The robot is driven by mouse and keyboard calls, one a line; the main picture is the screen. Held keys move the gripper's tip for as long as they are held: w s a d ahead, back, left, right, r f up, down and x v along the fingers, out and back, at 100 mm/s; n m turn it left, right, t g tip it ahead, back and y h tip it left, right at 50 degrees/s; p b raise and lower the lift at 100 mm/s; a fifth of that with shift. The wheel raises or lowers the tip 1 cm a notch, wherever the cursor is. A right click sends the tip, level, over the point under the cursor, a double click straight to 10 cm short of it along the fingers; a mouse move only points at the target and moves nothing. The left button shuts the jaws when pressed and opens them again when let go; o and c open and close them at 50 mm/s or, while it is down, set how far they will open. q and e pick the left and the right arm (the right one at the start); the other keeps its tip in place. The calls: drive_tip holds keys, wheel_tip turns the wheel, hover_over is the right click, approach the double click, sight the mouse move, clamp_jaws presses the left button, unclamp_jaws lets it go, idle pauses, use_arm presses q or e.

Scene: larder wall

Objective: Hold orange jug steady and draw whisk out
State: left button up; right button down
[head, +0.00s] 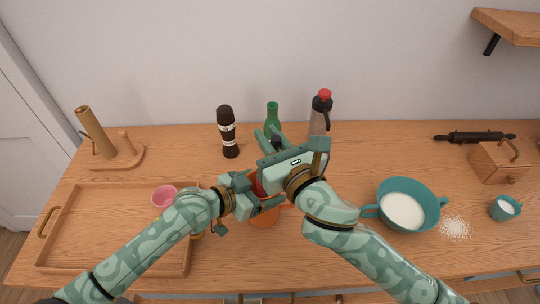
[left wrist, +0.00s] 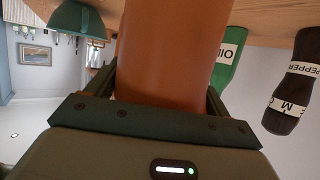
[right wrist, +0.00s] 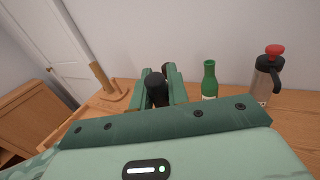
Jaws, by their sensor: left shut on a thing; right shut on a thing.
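The orange jug (head: 265,218) stands on the counter at the middle, partly hidden by my grippers. My left gripper (head: 256,196) is shut on it from the left; its orange wall fills the space between the fingers in the left wrist view (left wrist: 168,50). My right gripper (head: 268,142) is above and just behind the jug, shut. A dark rounded end, apparently the whisk's handle (right wrist: 155,88), shows between its fingers in the right wrist view. The whisk's wires are not visible, so I cannot tell how deep they sit in the jug.
Behind stand a pepper mill (head: 228,135), a green bottle (head: 272,114) and a red-topped flask (head: 320,115). A wooden tray (head: 95,255) with a pink bowl (head: 164,195) lies left.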

wheel_tip(320, 180, up, 11)
idle(0.8)
drive_tip(key=shift+r, duration=1.8)
use_arm(q)
drive_tip(key=o, duration=1.1)
